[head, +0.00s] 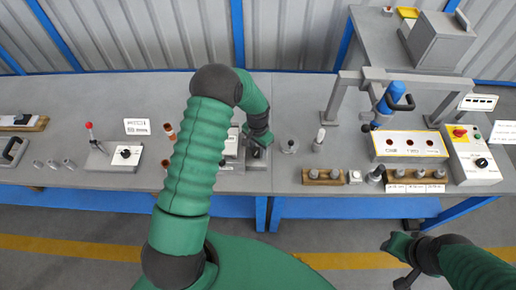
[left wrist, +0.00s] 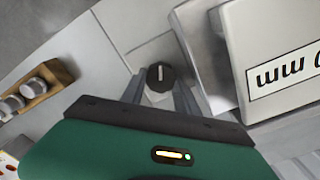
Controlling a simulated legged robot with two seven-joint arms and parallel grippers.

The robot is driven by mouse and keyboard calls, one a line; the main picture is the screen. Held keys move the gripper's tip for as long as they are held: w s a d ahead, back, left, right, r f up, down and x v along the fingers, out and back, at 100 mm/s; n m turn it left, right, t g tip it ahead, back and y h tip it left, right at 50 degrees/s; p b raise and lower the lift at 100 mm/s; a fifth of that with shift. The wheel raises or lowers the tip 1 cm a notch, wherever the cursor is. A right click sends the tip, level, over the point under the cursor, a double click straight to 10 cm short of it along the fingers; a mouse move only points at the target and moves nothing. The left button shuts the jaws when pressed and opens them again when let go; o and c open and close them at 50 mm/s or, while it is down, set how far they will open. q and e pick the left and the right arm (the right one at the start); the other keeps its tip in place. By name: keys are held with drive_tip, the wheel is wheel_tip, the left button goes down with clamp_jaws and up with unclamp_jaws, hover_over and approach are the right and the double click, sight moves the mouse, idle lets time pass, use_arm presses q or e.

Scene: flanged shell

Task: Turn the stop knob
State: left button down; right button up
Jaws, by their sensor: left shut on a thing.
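A black round knob (left wrist: 160,74) with a pale pointer line sits on a grey plate in the left wrist view. The pointer line runs nearly straight up and down in that view. My left gripper (left wrist: 160,88) has its two fingers on either side of this knob and is shut on it. In the head view my left gripper (head: 257,152) is low over the bench, and it mostly hides the knob there. My right gripper (head: 402,262) hangs in front of the bench, away from everything, and its finger gap is unclear.
A white labelled box (left wrist: 275,55) stands close beside the knob. Another black knob is on a white plate (head: 126,155) at the left, near a red-tipped lever (head: 90,130). A control box (head: 475,160) with a red button and a knob stands at the right.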

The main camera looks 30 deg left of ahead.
sight(257, 151)
use_arm(q)
drive_tip(key=shift+s+f+m, duration=0.15)
drive_tip(key=shift+s+m, duration=0.1)
drive_tip(key=shift+m, duration=0.35)
drive_tip(key=c, duration=1.2)
unclamp_jaws()
drive_tip(key=shift+s, duration=0.1)
drive_tip(key=o, duration=0.3)
drive_tip(key=shift+r, duration=0.2)
drive_tip(key=shift+w, duration=0.2)
drive_tip(key=shift+r, duration=0.4)
wheel_tip(257, 151, up, 16)
drive_tip(key=b, duration=0.1)
